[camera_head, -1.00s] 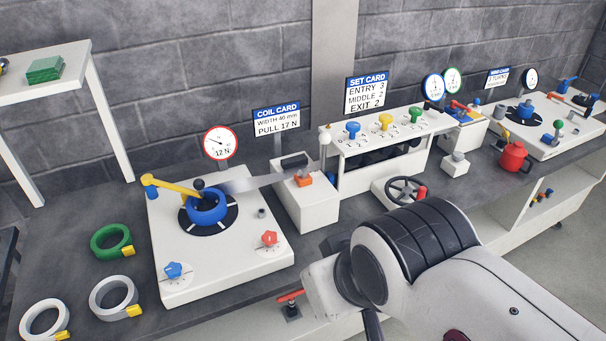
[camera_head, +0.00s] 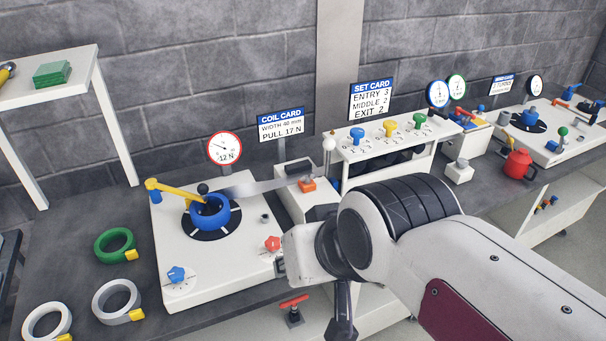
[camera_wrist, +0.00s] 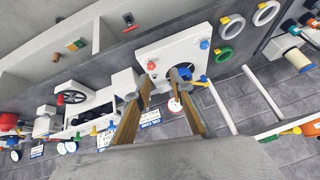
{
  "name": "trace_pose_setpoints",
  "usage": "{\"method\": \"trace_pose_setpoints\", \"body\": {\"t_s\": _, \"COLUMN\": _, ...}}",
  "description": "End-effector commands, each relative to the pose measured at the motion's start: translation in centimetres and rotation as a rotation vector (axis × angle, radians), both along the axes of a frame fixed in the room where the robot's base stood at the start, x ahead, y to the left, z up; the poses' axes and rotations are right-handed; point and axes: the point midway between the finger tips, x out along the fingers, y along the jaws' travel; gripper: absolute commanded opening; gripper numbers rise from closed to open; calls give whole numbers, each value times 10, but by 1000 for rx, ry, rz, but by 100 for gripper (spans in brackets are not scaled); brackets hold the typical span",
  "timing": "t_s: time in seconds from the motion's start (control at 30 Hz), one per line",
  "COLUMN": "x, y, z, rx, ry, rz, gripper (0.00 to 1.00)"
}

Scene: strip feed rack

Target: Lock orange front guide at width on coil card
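The orange front guide (camera_head: 307,184) is a small orange block on top of a white box (camera_head: 296,201), beside the coil stand, in the head view. A grey strip (camera_head: 262,186) runs from the blue coil (camera_head: 209,212) toward that box. The coil card (camera_head: 281,126) behind it reads width 40 mm, pull 17 N, though the width digits are small. My gripper (camera_wrist: 164,88) shows in the wrist view with its two fingers spread and nothing between them. It is apart from the orange guide, which I cannot make out in the wrist view.
The coil base carries a yellow arm (camera_head: 172,190), a blue knob (camera_head: 177,274) and a red knob (camera_head: 272,243). A dial (camera_head: 224,148) reads about 12 N. The set-card stand (camera_head: 386,147) is to the right. A red handle (camera_head: 294,301) sits below the front edge.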

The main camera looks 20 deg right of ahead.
Motion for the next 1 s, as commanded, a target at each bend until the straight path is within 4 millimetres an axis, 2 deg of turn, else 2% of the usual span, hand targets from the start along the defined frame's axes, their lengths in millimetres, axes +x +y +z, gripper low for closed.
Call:
{"method": "trace_pose_setpoints", "body": {"t_s": 0.23, "x": 79, "y": 26, "z": 48, "rx": 239, "ry": -135, "rz": -161, "gripper": 22}}
{"method": "trace_pose_setpoints", "body": {"t_s": 0.5, "x": 165, "y": 42, "z": 101, "rx": 526, "ry": -271, "rz": -364, "gripper": 22}}
{"method": "trace_pose_setpoints", "body": {"t_s": 0.77, "x": 243, "y": 43, "z": 144, "rx": 808, "ry": -383, "rz": -569, "gripper": 22}}
{"method": "trace_pose_setpoints", "body": {"t_s": 1.0, "x": 308, "y": 31, "z": 174, "rx": 1068, "ry": -480, "rz": -769, "gripper": 22}}
